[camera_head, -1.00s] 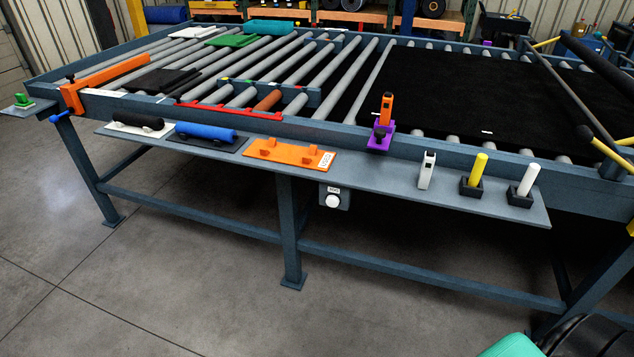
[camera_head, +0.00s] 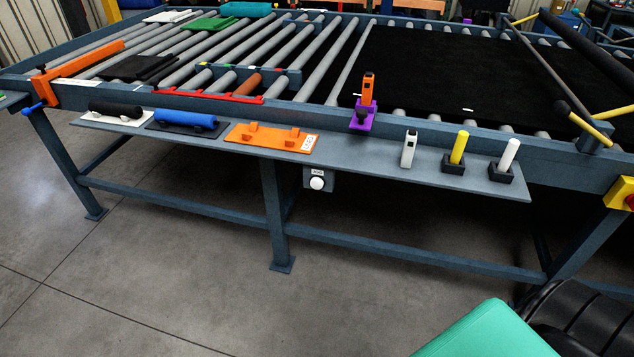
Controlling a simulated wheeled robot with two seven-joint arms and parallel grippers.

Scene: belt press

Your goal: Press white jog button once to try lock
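The white jog button (camera_head: 317,184) is a round white knob on a small grey box under the front shelf, just right of the middle table leg. A small label (camera_head: 317,172) sits above it. Nothing covers it or touches it. Neither of my grippers is in view, so whether they are open or shut does not show. A teal block (camera_head: 492,332) and a black ribbed part at the bottom right may belong to my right arm; I cannot tell.
The shelf (camera_head: 370,164) above the button sticks out from the roller table and holds an orange plate (camera_head: 270,137), a blue roller (camera_head: 188,118), and white and yellow sticks. A red button on a yellow box (camera_head: 620,193) is at the right edge. The floor in front is clear.

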